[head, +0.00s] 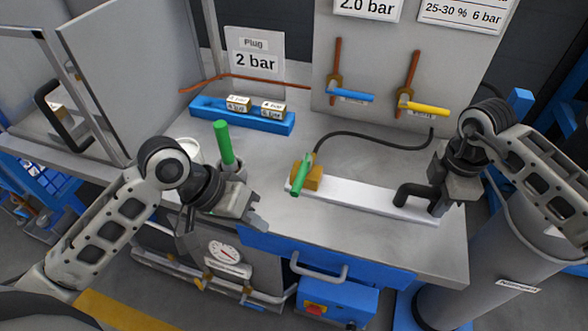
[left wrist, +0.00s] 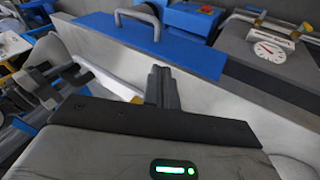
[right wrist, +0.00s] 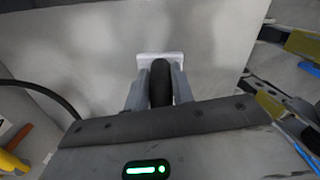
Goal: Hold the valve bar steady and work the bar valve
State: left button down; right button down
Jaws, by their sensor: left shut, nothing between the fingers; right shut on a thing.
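The valve bar (head: 365,202) is a long white bar lying on the grey bench. At its left end sits a brass valve (head: 313,177) with a green lever (head: 300,180). At its right end stands a black handle (head: 408,190). My right gripper (head: 436,204) is shut on this handle, which shows between the fingers in the right wrist view (right wrist: 160,83). My left gripper (head: 257,222) is shut and empty, left of the valve and apart from it, near the front of the bench. Its closed fingers show in the left wrist view (left wrist: 161,88).
A black hose (head: 375,136) runs behind the bar from the valve. A green-handled thing (head: 223,143) stands in a grey cup beside my left wrist. A blue tray (head: 240,117) lies behind. Blue (head: 352,96) and yellow (head: 428,108) levers sit on the back panel.

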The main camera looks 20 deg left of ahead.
aim_at(302, 177)
pick_arm(q)
jog(key=w+a+r+t, duration=0.1)
jog(key=w+a+r, duration=0.1)
jog(key=r, duration=0.5)
jog(key=w+a+r+y, duration=0.1)
jog(key=w+a+r, duration=0.1)
jog(key=a+r, duration=0.2)
notch_tip(302, 177, up, 3)
jog(key=shift+w+f+t, duration=0.1)
jog(key=shift+w+t, duration=0.25)
jog(key=shift+t, duration=0.05)
jog(key=shift+a, duration=0.1)
jog(key=w+d+f, duration=0.3)
jog(key=d+f, duration=0.5)
jog(key=f, duration=0.1)
jog(key=shift+w+d, duration=0.15)
jog(key=shift+w, duration=0.15)
